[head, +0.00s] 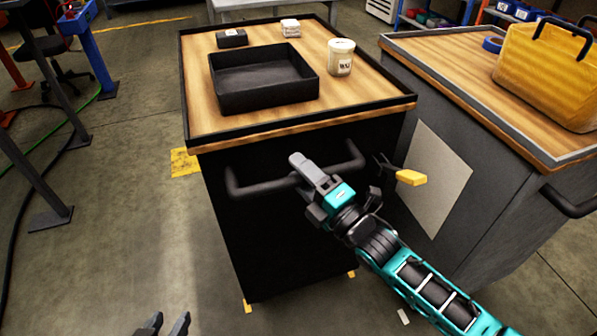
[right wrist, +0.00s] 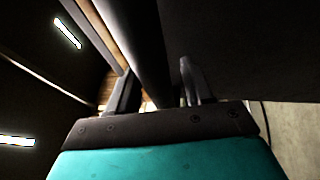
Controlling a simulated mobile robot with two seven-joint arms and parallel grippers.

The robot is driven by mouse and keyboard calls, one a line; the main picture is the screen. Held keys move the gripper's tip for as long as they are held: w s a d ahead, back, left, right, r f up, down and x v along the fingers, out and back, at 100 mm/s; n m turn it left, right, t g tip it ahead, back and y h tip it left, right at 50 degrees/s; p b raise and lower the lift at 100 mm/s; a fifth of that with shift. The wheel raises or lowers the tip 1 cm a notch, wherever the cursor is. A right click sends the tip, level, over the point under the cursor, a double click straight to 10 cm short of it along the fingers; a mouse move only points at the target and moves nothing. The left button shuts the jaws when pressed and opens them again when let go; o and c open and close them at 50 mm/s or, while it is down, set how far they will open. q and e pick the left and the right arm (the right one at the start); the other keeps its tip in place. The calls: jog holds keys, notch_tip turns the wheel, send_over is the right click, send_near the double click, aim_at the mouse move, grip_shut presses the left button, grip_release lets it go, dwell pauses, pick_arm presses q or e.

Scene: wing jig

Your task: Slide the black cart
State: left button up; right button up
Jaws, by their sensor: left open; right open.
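The black cart (head: 285,250) with a wooden top stands in the middle of the head view. Its dark bar handle (head: 262,186) runs across the near side. My right gripper (head: 308,168) is at the handle, over its right half. In the right wrist view the open fingers (right wrist: 160,88) stand on either side of the dark handle bar (right wrist: 140,45); I cannot tell whether they touch it. My left gripper (head: 165,325) is open and empty at the bottom edge of the head view, low and left of the cart, away from the handle.
On the cart top are a black tray (head: 262,98), a jar (head: 340,58), a small black box (head: 232,38) and a white stack (head: 290,27). A grey workbench (head: 500,190) bearing a yellow bag (head: 550,75) stands close on the right.

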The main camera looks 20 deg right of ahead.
jog(key=shift+w+a, duration=0.2)
jog(key=shift+w, duration=0.25)
grip_shut()
dwell(0.4)
